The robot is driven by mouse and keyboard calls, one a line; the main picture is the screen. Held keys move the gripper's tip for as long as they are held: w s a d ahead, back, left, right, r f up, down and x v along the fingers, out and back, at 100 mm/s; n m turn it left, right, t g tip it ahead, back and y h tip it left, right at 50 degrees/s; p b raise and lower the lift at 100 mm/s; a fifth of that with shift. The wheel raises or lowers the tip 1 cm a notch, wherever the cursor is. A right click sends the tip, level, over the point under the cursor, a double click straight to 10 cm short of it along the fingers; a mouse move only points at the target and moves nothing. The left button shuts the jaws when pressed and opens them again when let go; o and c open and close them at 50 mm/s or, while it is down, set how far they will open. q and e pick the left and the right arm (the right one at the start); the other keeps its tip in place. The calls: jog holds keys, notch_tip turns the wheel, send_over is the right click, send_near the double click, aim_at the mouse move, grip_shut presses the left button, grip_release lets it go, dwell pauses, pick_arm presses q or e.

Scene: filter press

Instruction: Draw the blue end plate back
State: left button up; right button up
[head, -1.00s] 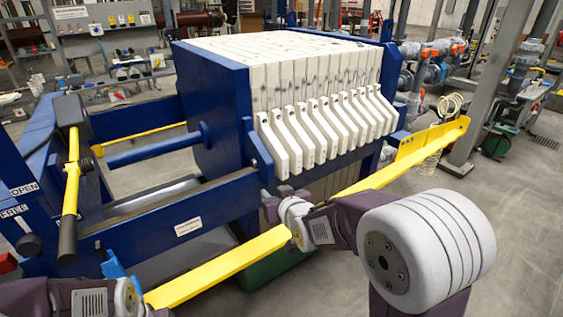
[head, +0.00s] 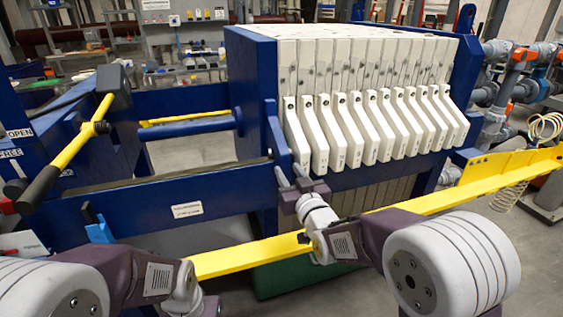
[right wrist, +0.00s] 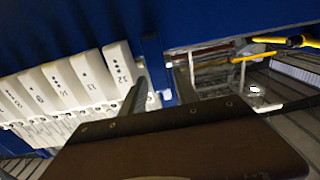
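The blue end plate (head: 257,95) stands upright at the left end of the row of white filter plates (head: 375,130), touching or very close to the first one. A narrow blue upright handle (head: 274,140) sits on its near edge. My right gripper (head: 291,176) is at the foot of this handle, fingers apart. In the right wrist view the two fingers (right wrist: 162,88) point towards the blue handle (right wrist: 155,68), which shows between them; I cannot tell if they touch it. My left arm is at the lower left; its fingers are not visible.
A blue side rail (head: 180,205) runs along the press. A yellow bar (head: 245,257) crosses in front of it, behind my arms. A yellow lever (head: 75,160) with a black grip stands at the left. A blue rod (head: 190,128) spans the open gap left of the end plate.

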jog(key=shift+w+d, duration=0.1)
jog(key=shift+w, duration=0.3)
jog(key=p+x, duration=0.1)
jog(key=x, duration=0.7)
jog(key=shift+w+f, duration=0.1)
jog(key=shift+w, duration=0.1)
grip_shut()
dwell(0.8)
